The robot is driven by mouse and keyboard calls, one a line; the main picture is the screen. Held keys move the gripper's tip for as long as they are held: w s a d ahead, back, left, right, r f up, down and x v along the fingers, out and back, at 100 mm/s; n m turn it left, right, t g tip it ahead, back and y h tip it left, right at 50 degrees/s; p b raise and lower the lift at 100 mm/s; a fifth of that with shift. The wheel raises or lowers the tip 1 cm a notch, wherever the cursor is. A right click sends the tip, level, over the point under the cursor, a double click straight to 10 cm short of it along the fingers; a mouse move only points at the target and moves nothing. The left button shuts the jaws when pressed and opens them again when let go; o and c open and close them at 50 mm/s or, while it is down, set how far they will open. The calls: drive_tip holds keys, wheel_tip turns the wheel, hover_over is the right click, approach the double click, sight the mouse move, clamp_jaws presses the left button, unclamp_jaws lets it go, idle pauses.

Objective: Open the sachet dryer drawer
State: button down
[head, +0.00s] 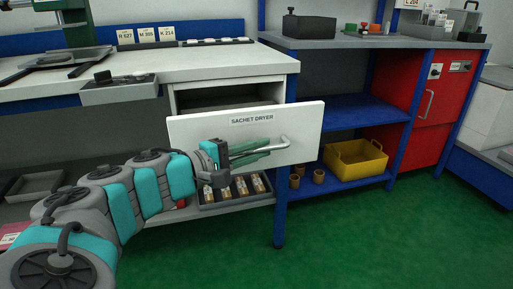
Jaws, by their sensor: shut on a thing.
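The sachet dryer drawer (190,130) has a white front labelled "SACHET DRYER". It stands out from the white cabinet (290,68) under the bench top, and a dark gap shows above and behind the front. A grey bar handle (286,143) runs across the drawer front. My gripper (262,149) is at the drawer front, its green fingers shut on the handle. My arm reaches in from the lower left and hides the lower left part of the front. The inside of the drawer is mostly hidden.
A tray (207,205) with several small items lies on the low shelf below the drawer. A blue shelf unit to the right holds a yellow bin (355,163) and small brown cups (318,176). A red cabinet (433,95) stands farther right. The green floor in front is clear.

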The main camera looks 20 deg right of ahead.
drive_tip(key=c, duration=0.9)
unclamp_jaws()
drive_tip(key=shift+a, duration=0.1)
